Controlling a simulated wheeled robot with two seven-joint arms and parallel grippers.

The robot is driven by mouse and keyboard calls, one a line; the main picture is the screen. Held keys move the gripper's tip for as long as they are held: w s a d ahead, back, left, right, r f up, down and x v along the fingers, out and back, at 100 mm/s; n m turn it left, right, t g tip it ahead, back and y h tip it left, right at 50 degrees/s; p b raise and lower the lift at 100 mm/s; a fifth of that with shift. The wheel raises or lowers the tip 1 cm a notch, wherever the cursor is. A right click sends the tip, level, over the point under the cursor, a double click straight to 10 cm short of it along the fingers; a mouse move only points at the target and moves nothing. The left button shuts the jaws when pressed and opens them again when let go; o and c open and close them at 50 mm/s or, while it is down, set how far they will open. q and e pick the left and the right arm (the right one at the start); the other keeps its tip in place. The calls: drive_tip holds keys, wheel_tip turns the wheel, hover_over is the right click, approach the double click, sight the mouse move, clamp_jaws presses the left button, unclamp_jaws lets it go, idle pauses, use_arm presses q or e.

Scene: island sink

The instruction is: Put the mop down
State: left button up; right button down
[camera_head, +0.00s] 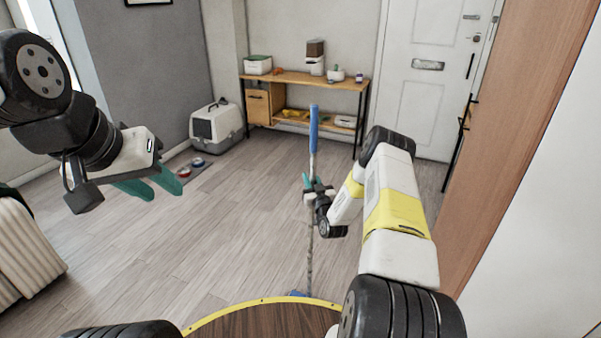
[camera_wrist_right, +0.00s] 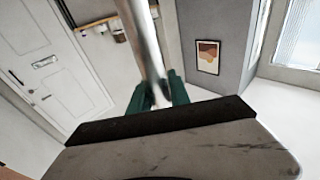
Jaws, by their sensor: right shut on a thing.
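The mop (camera_head: 313,140) stands nearly upright in the head view, with a blue grip at the top and a thin grey pole. Its blue head (camera_head: 299,293) shows low down, partly hidden by the round wooden surface in front. My right gripper (camera_head: 309,184) is shut on the pole below the blue grip. In the right wrist view the metal pole (camera_wrist_right: 143,45) runs between the green fingers of my right gripper (camera_wrist_right: 158,92). My left gripper (camera_head: 150,188) is at the left, away from the mop, with its green fingers a little apart and nothing between them.
A wooden shelf table (camera_head: 300,78) with boxes stands at the back wall beside a white door (camera_head: 425,80). A wooden panel (camera_head: 525,120) bounds the right. The middle floor is clear.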

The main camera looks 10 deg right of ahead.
drive_tip(key=shift+f, duration=0.3)
drive_tip(key=c, duration=1.2)
unclamp_jaws()
drive_tip(key=shift+f, duration=0.2)
drive_tip(key=shift+s+r, duration=0.1)
drive_tip(key=shift+s, duration=0.05)
drive_tip(key=s+d+f, duration=0.1)
drive_tip(key=s, duration=1)
drive_tip(key=shift+s+f, duration=0.3)
drive_tip(key=shift+s, duration=0.05)
